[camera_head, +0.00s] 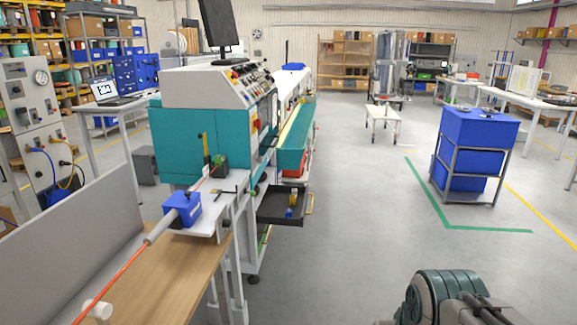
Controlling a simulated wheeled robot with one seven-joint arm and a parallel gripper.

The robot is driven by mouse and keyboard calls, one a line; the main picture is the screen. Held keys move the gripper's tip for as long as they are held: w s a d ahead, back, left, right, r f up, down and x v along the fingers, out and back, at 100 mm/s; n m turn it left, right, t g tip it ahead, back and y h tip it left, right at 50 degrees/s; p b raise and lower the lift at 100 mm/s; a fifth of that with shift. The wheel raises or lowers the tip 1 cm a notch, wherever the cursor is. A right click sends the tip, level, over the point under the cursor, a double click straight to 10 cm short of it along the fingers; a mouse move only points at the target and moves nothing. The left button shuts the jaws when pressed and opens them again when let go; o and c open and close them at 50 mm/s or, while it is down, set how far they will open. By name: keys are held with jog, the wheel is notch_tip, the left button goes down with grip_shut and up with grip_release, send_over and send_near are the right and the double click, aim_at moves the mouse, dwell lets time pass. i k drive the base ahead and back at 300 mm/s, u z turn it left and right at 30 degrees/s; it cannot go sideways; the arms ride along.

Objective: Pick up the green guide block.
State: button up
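A small dark green block (220,165), which looks like the green guide block, sits on the light grey shelf in front of the teal machine housing. The orange cable (125,261) runs up towards it; whether the cable passes through it is too small to tell. A blue block (183,208) stands nearer on the same shelf, with a grey tube on the cable at its near side. Part of my own arm, grey and dark green, shows at the bottom right edge. My gripper's fingers are not in view.
The teal machine (178,142) stands behind the shelf, and a wooden bench (178,268) lies in front. A black tray (281,207) juts out right of the shelf. The floor (345,220) is clear up to the blue cart (476,138).

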aim_at(220, 159)
jog(key=i, duration=2.3)
jog(key=u, duration=0.75)
jog(key=i, duration=1.5)
